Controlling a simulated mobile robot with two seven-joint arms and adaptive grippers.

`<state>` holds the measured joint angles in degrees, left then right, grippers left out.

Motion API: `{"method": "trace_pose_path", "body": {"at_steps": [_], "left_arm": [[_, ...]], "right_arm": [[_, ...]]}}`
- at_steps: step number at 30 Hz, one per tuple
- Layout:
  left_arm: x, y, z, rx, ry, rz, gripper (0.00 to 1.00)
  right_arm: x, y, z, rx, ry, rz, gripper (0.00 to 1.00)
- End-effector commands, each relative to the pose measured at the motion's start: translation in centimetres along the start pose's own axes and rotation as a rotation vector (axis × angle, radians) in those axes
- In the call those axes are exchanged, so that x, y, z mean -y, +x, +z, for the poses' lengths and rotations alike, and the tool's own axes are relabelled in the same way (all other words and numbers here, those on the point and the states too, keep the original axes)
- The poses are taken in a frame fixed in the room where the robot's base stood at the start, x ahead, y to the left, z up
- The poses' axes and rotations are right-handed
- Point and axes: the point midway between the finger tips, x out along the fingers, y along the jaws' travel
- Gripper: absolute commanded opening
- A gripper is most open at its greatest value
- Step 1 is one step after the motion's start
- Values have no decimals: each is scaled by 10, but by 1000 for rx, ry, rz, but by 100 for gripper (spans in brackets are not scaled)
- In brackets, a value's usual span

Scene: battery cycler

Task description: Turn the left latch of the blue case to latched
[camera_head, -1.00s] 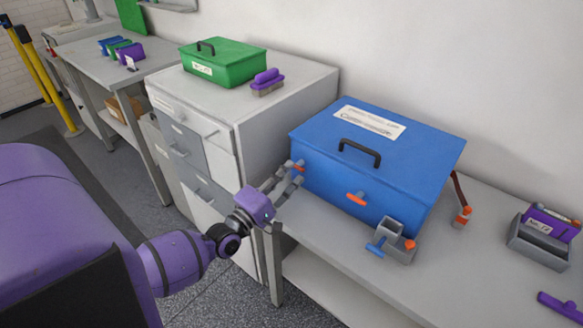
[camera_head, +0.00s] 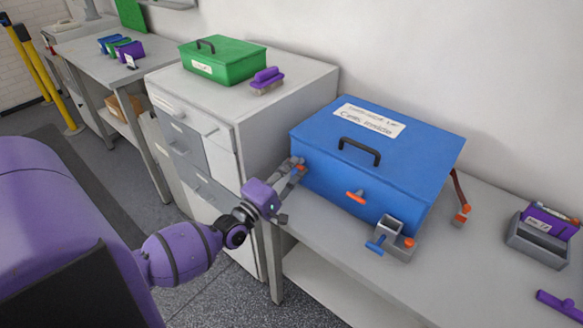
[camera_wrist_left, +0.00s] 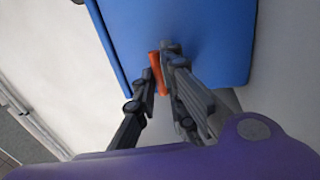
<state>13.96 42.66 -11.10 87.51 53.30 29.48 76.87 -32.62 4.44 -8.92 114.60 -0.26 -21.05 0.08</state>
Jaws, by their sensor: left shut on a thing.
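The blue case (camera_head: 375,155) stands shut on the grey workbench, with a black handle and a white label on its lid. Its left latch is a small orange piece (camera_head: 302,168) at the left end of the front, mostly hidden by my fingers. My left gripper (camera_head: 296,172) is at that latch. In the left wrist view the fingers (camera_wrist_left: 158,80) are shut on the orange latch (camera_wrist_left: 157,73), against the blue face (camera_wrist_left: 205,45). A second orange latch (camera_head: 356,197) sits further right on the front. My right gripper is not in view.
A grey holder with a blue T-shaped piece (camera_head: 376,245) stands close to the case's front right corner. A grey bin (camera_head: 538,238) with a purple item is at the right. A drawer cabinet (camera_head: 222,130) bearing a green case (camera_head: 223,65) and a purple brush (camera_head: 267,80) stands left.

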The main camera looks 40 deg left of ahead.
Motion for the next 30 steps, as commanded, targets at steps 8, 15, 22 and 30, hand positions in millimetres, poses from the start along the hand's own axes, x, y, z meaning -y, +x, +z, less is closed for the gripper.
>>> {"method": "trace_pose_path", "body": {"at_steps": [8, 15, 22, 30], "left_arm": [[1, -1, -1, 21, 104, -4, 0], [1, -1, -1, 60, 295, -5, 0], [-1, 0, -2, 102, 512, -5, 0], [-4, 0, -1, 152, 763, -3, 0]], "right_arm": [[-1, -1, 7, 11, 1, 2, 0], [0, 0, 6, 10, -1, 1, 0], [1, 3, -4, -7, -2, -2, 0], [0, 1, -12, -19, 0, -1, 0]]}}
